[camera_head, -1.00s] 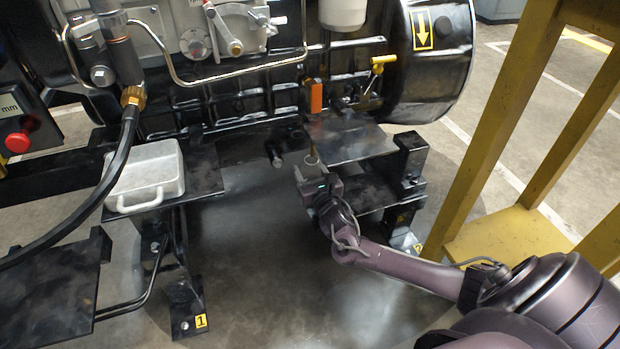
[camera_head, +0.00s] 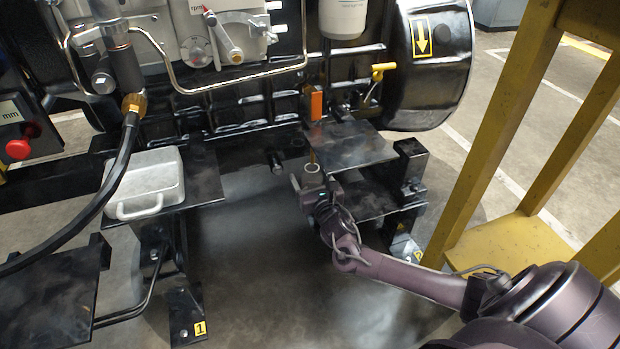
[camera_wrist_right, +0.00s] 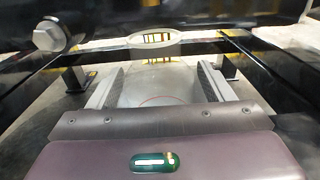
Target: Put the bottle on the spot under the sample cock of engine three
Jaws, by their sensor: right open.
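The bottle looks clear, and in the head view mainly its pale round mouth (camera_head: 311,168) shows, at the tip of my right gripper (camera_head: 318,188). In the right wrist view, the bottle's rim (camera_wrist_right: 155,38) shows just beyond my open right gripper (camera_wrist_right: 160,90), whose fingers stand either side of the clear body. I cannot tell whether they touch it. A thin reddish ring (camera_wrist_right: 160,101) shows faintly between the fingers; I cannot tell whether it is the spot. An orange handle (camera_head: 316,103) is on the engine (camera_head: 240,110), with a thin brownish spout (camera_head: 312,156) just above the bottle mouth. My left gripper is out of view.
A dark plate (camera_head: 350,145) and a black bracket (camera_head: 410,168) lie close right of my gripper. A yellow frame (camera_head: 490,150) stands at the right. A white tray (camera_head: 146,183) sits on the left shelf. A black hose (camera_head: 85,215) hangs at the left. Open floor lies in front.

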